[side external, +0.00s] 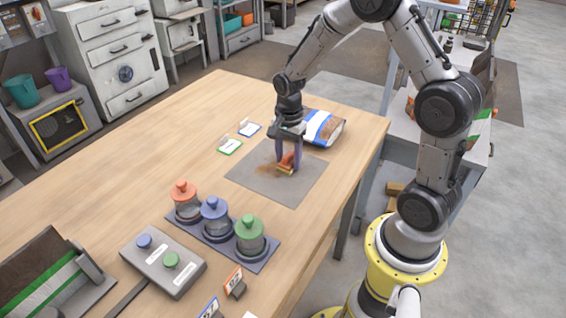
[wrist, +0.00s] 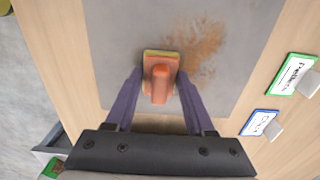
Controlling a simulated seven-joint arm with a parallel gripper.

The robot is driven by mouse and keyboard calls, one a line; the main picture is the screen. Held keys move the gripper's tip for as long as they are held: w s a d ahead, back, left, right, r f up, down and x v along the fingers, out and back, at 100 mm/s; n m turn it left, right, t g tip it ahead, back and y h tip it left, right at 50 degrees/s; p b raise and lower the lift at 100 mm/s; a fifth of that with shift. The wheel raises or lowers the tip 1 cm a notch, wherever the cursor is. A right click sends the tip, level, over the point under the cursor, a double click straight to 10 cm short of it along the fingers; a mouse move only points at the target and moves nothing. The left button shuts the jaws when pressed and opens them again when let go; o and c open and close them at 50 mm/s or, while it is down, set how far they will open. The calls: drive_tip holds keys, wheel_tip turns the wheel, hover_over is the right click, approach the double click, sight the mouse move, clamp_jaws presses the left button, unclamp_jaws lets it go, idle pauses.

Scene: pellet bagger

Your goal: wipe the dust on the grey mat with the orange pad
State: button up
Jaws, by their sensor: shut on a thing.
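The grey mat (side external: 252,178) lies flat on the wooden table; it also shows in the wrist view (wrist: 115,35). The orange pad (side external: 287,160) has an orange handle and a yellowish edge at its base. My gripper (side external: 288,158) is shut on the pad, one purple finger on each side of the handle. In the wrist view the pad (wrist: 162,76) sits over the mat, between the fingers; whether it touches the mat I cannot tell. Brown dust (wrist: 200,45) is spread on the mat beside the pad and also shows in the side view (side external: 268,167).
A blue and white bag (side external: 322,127) lies just behind the mat. Two label cards, green-edged (side external: 230,146) and blue-edged (side external: 249,129), stand left of it. A rack with red, blue and green knobbed pots (side external: 250,238) and a two-button box (side external: 163,262) are in front.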

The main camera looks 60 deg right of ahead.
sight(260, 180)
drive_tip(key=shift+d, duration=1.6)
drive_tip(key=shift+w+d, duration=0.15)
drive_tip(key=shift+d, duration=0.05)
drive_tip(key=shift+w, duration=0.85)
drive_tip(key=shift+a, duration=5.7)
drive_tip(key=shift+w, duration=1.05)
drive_tip(key=shift+d, duration=5.65)
wheel_tip(260, 180, up, 8)
drive_tip(key=shift+r, duration=0.15)
drive_tip(key=shift+a, duration=0.1)
